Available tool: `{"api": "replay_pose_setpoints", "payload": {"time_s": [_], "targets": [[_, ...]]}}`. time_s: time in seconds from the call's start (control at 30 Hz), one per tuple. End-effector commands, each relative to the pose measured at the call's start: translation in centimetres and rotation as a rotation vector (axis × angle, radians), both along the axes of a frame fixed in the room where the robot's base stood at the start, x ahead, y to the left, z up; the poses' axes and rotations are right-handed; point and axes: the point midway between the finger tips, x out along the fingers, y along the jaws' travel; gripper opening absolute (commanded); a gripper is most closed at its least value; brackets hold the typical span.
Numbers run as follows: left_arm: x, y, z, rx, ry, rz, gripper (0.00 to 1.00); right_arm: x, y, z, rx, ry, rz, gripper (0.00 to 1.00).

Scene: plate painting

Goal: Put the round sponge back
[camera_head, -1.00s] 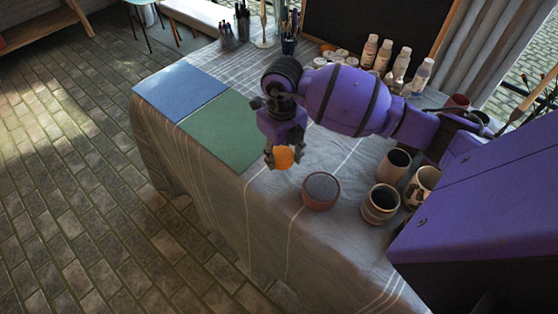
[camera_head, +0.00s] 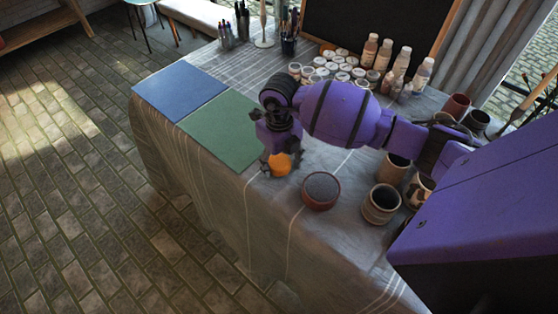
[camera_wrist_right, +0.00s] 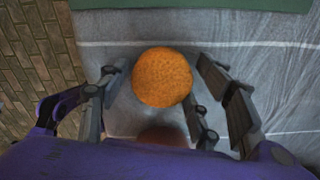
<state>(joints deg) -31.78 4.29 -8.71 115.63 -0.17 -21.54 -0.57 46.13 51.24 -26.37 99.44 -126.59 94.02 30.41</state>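The round orange sponge (camera_head: 279,165) is at the table's front edge, left of a reddish-brown bowl (camera_head: 320,204). My right gripper (camera_head: 281,164) points down over the sponge, with fingers on either side. In the right wrist view the sponge (camera_wrist_right: 162,77) lies between the spread fingers of my right gripper (camera_wrist_right: 160,88), with small gaps showing on both sides. The gripper looks open around it. The sponge appears to be at the cloth, though its underside is hidden. My left gripper is not in view.
A green mat (camera_head: 222,131) and a blue mat (camera_head: 180,90) lie to the left. Brown cups (camera_head: 380,206) stand right of the bowl. Paint jars (camera_head: 342,76) and bottles (camera_head: 402,62) stand at the back. The cloth between mat and bowl is partly clear.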

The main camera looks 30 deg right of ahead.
Motion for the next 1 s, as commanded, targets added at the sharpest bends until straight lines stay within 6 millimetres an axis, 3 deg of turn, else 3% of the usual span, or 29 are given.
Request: {"api": "replay_pose_setpoints", "payload": {"time_s": [0.27,0.43,0.8,1.0], "targets": [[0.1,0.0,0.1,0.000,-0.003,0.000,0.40,0.0,0.0,0.1,0.000,0.000,0.000,0.63],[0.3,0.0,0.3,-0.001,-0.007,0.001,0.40,0.2,0.0,1.3,0.000,-0.005,0.000,0.63],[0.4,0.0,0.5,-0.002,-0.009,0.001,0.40,0.1,0.0,8.9,-0.001,-0.005,0.001,0.63],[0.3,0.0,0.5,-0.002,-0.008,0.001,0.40,0.0,0.0,11.7,0.000,-0.002,0.000,0.63]]}}
